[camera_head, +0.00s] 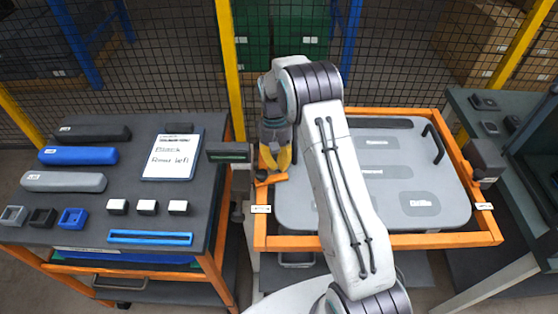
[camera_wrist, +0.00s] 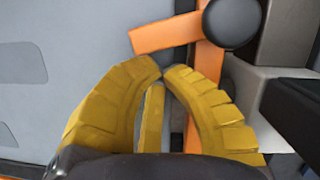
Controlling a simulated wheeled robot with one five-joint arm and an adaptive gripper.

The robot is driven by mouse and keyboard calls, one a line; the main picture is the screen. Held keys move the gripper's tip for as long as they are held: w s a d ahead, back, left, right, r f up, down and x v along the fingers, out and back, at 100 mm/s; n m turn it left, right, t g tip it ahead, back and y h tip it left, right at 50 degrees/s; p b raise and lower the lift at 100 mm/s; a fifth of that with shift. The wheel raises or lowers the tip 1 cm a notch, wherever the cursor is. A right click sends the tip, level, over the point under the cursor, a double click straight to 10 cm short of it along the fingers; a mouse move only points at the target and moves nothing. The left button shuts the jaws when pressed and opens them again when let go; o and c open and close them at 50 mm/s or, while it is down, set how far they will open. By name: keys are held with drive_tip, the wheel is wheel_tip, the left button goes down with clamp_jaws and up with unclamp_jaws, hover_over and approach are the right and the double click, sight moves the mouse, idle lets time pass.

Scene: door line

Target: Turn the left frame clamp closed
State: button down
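The left frame clamp (camera_head: 273,180) is a short orange lever on a black round knob, at the left side of the orange frame (camera_head: 375,241). In the wrist view the lever (camera_wrist: 165,34) reaches from the knob (camera_wrist: 232,22) across the frame bar onto the edge of the grey door panel (camera_wrist: 85,30). The panel (camera_head: 400,195) lies inside the frame. My gripper (camera_head: 276,168), with yellow ribbed fingers, is just beside the lever. In the wrist view its fingertips (camera_wrist: 162,70) almost meet, with nothing seen held between them; they appear apart from the lever.
A left bench (camera_head: 125,215) holds handles, small blocks and a sign (camera_head: 172,155). A dark block (camera_head: 484,158) sits at the frame's right side. My arm covers part of the panel.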

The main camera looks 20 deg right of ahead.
drive_tip(key=shift+s+f+b, duration=0.1)
drive_tip(key=shift+f+b, duration=0.05)
drive_tip(key=shift+b, duration=0.25)
drive_tip(key=shift+s+d+f+b, duration=0.1)
drive_tip(key=shift+b, duration=0.5)
drive_tip(key=shift+s+b, duration=0.15)
drive_tip(key=shift+b, duration=0.45)
drive_tip(key=shift+s+d+r+b, duration=0.15)
drive_tip(key=shift+s+b, duration=0.2)
drive_tip(key=shift+b, duration=0.15)
drive_tip(key=shift+s+d+r+b, duration=0.1)
drive_tip(key=shift+s+b, duration=0.25)
drive_tip(key=shift+b, duration=0.1)
